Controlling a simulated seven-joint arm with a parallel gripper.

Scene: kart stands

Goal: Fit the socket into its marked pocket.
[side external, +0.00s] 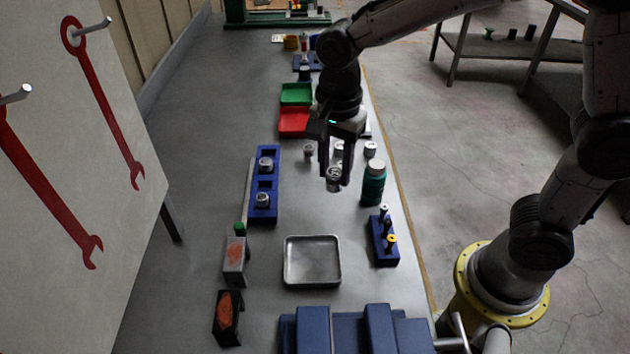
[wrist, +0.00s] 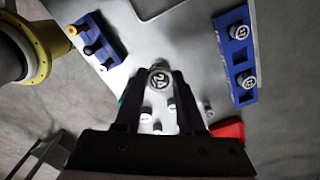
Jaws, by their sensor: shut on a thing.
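My gripper (side external: 337,171) points down over the middle of the bench, shut on a silver socket (side external: 334,184). In the wrist view the held socket (wrist: 160,78) shows its marked end between the fingertips, but the number is hard to read. The blue socket rail (side external: 263,184) lies to the left of the gripper in the side view, apart from it. Two sockets (side external: 265,164) (side external: 262,199) sit in the rail. An empty pocket (wrist: 240,68) shows between them in the wrist view. I cannot tell the held socket's height above the bench.
Several loose sockets (side external: 370,149) stand behind and beside the gripper. A green bottle (side external: 373,185) stands close to its right. A metal tray (side external: 312,260), a blue bit holder (side external: 384,242) and a blue vise (side external: 350,330) are nearer the front. Red (side external: 293,122) and green (side external: 296,94) bins lie behind.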

